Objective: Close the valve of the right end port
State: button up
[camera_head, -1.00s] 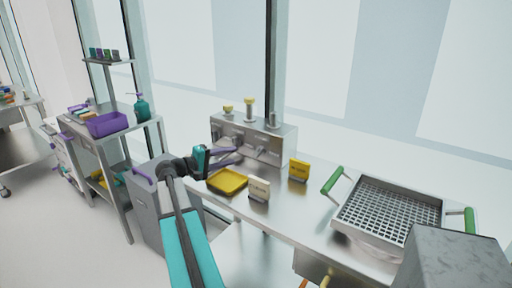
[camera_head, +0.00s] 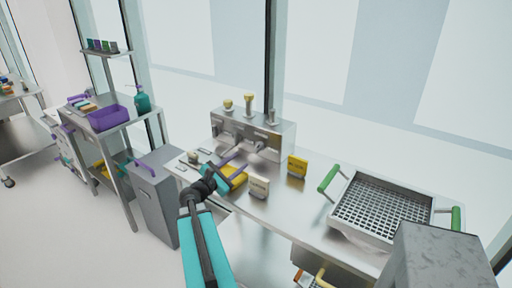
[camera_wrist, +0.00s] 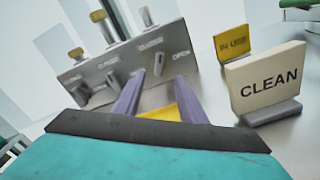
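A metal valve block (camera_head: 236,133) stands at the back of the bench with three ports on top. The left and middle ports have yellow tops; the right end port (camera_head: 272,118) is bare grey. It also shows in the wrist view (camera_wrist: 147,17). Levers stick out of the block's front. In the wrist view the right lever (camera_wrist: 158,65) stands roughly upright, with OPEN printed to its right. My gripper (camera_wrist: 157,92) has its purple fingers apart and empty, pointing at the block; the lever appears between and beyond the tips. In the head view my gripper (camera_head: 236,163) is in front of the block.
A yellow tray (camera_head: 240,181) lies under my gripper. A white CLEAN sign (camera_wrist: 268,82) and a yellow IN USE sign (camera_head: 297,166) stand to the right. A mesh basket with green handles (camera_head: 382,207) sits farther right. A grey bin (camera_head: 155,203) stands left of the bench.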

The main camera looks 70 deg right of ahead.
aim_at(258, 148)
dwell(0.3)
jog(key=shift+d, duration=0.1)
jog(key=shift+p+x, duration=2.3)
jog(key=shift+x, duration=4.55)
grip_shut()
